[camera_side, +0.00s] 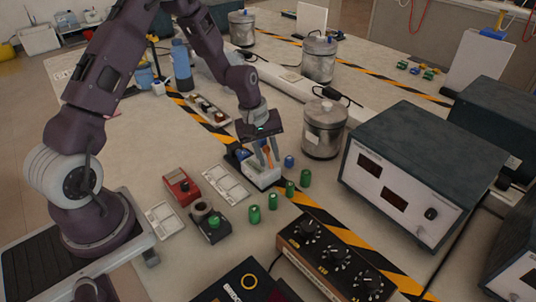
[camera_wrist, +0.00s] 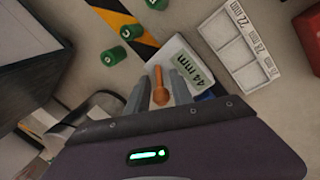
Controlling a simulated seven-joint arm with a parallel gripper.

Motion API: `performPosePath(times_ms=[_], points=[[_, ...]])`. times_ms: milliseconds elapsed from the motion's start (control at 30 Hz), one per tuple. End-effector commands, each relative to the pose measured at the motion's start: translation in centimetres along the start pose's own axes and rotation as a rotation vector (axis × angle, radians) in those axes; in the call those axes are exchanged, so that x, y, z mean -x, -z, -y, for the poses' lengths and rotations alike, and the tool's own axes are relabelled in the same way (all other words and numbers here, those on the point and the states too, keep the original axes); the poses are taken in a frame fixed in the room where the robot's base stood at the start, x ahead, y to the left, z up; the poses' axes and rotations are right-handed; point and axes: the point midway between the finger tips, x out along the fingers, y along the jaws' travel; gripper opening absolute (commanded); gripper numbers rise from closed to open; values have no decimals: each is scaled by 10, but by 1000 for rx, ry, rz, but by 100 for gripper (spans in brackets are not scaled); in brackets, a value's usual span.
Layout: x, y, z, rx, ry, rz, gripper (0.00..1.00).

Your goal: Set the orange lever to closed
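The orange lever (camera_wrist: 160,86) stands between the two fingers of my gripper (camera_wrist: 160,92) in the wrist view, with a rounded end toward the gripper. A gap shows on each side of it, so the fingers are open around it. A pale block labelled "44 mm" (camera_wrist: 188,62) lies just beyond the fingers. In the side view my gripper (camera_side: 266,155) points down over the white block (camera_side: 263,179), and a bit of the orange lever (camera_side: 268,150) shows between the fingers. The lever's pivot is hidden, and I cannot tell its set position.
Several green cylinders (camera_side: 273,200) and a blue one (camera_side: 289,161) stand close to the block. A compartment tray (camera_side: 226,183) lies to its left. A metal canister (camera_side: 323,130) stands to the right, with a large instrument box (camera_side: 420,165) beyond it. A knob box (camera_side: 335,258) is in front.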

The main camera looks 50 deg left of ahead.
Motion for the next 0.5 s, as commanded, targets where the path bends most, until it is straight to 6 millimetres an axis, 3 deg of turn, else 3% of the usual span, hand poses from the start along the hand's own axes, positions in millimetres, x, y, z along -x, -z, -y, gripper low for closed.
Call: performPosePath(times_ms=[67, 200, 233, 500], points=[[0, 0, 0, 0, 0, 0, 28], [0, 0, 0, -1, 0, 0, 2], [0, 0, 0, -1, 0, 0, 0], [1, 0, 0, -1, 0, 0, 0]])
